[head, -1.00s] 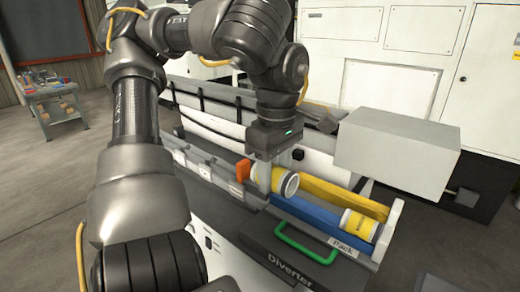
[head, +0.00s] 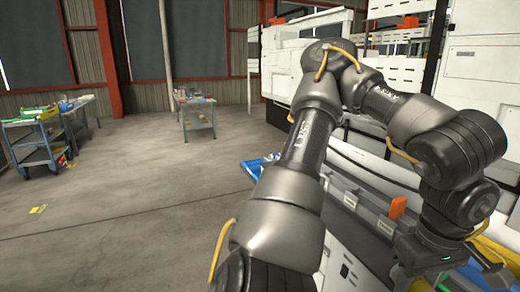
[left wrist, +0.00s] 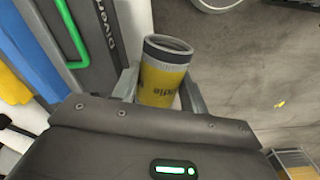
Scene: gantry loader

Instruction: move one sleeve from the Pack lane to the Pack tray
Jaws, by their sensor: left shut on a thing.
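My left gripper (left wrist: 160,88) is shut on a yellow sleeve (left wrist: 162,80) with a grey-white rim, one finger on each side of it. In the left wrist view floor shows beyond the sleeve, beside the dark Diverter panel. In the head view the gripper's body is at the lower right; its fingertips and the sleeve are out of the picture. Part of the Pack lane, a blue strip (left wrist: 35,45) with yellow beside it, shows at the left of the wrist view. I cannot make out the Pack tray for certain. My right gripper is not in view.
A green handle (left wrist: 72,30) stands on the Diverter panel (left wrist: 104,35). An orange block (head: 398,208) sits on the grey lanes. A blue tray (head: 258,170) lies beyond my left arm.

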